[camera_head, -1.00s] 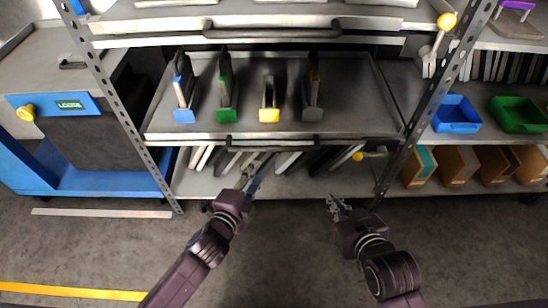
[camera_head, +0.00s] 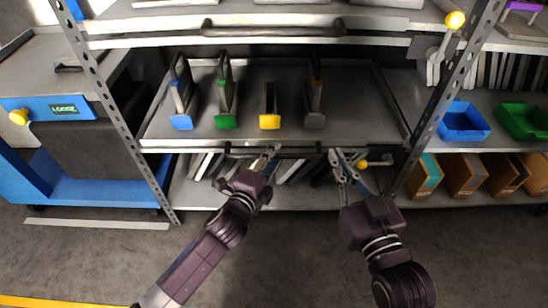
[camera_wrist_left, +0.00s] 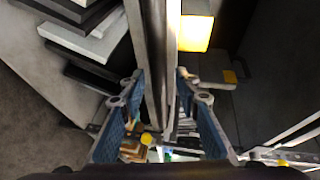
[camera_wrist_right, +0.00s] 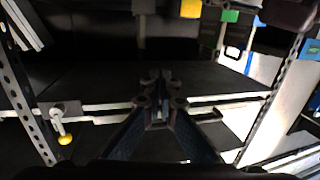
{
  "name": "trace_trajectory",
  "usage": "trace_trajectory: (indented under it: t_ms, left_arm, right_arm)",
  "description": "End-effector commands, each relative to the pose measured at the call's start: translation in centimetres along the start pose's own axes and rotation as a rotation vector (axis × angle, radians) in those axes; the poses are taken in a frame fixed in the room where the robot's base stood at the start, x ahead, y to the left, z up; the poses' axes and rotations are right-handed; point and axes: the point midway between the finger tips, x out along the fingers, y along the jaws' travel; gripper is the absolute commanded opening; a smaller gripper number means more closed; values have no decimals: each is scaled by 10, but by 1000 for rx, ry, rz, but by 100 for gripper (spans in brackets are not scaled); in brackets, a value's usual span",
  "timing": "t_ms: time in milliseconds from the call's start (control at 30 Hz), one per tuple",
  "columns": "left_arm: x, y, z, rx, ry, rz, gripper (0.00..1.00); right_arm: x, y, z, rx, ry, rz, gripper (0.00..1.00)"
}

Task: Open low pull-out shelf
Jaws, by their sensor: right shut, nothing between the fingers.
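The low pull-out shelf (camera_head: 360,117) is a grey tray in the rack, holding dies with blue, green, yellow and grey front blocks. Its dark bar handle (camera_head: 235,152) runs along its front edge, partly hidden by my left gripper. My left gripper (camera_head: 271,152) is at the handle's middle. In the left wrist view its fingers (camera_wrist_left: 160,78) are apart, with the shelf's front bar seen between them; contact is unclear. My right gripper (camera_head: 334,154) is just past the handle's right end. Its fingertips meet, empty, in the right wrist view (camera_wrist_right: 158,82).
Another handled shelf (camera_head: 275,25) lies above. Rack uprights (camera_head: 113,107) and (camera_head: 440,106) stand at both sides. Plates (camera_head: 205,166) and a yellow knob (camera_head: 362,164) sit below the shelf. A blue cart (camera_head: 100,190) is at left; bins (camera_head: 462,121) are at right. The floor in front is clear.

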Motion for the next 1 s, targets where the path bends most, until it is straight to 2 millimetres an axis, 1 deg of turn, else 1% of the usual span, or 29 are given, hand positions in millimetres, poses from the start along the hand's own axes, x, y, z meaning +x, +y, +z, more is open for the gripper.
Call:
trace_trajectory:
  t_ms: [167, 433, 700, 1000]
  left_arm:
    - [6, 1, 0, 0, 0, 1, 30]
    - [6, 0, 0, 0, 0, 1, 30]
    - [6, 0, 0, 0, 0, 1, 0]
    - [6, 1, 0, 0, 0, 2, 0]
  right_arm:
    - [1, -1, -10, 1, 44, -3, 0]
    - [1, -1, -11, 1, 48, -3, 0]
    - [1, -2, -11, 1, 48, -3, 0]
    - [1, -2, -11, 1, 48, -3, 0]
